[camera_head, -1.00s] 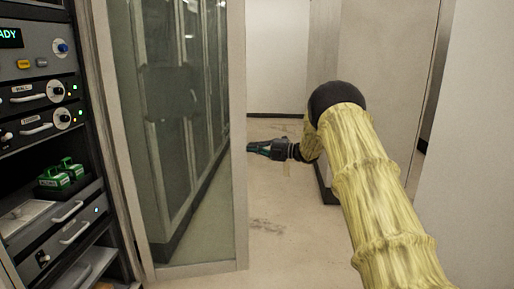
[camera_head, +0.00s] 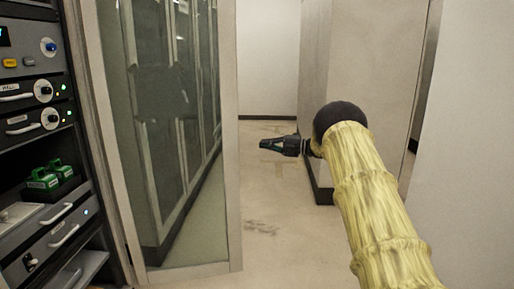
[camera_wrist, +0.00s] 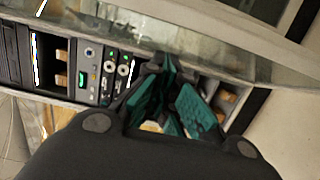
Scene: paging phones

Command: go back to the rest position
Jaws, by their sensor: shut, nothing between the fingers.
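My gripper (camera_head: 272,144) shows in the head view at the end of my yellow-sleeved arm, near the middle of the picture. It points left toward the glass door and is held above the floor, apart from everything around it. In the wrist view its teal-padded fingers (camera_wrist: 168,95) are together at the tips with nothing between them.
An equipment rack (camera_head: 35,120) stands at the left with knobs, handles and green boxes (camera_head: 47,176) on a shelf. A framed glass door (camera_head: 229,150) stands beside it. A grey cabinet (camera_head: 375,60) is behind my arm. The floor (camera_head: 262,235) between is clear.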

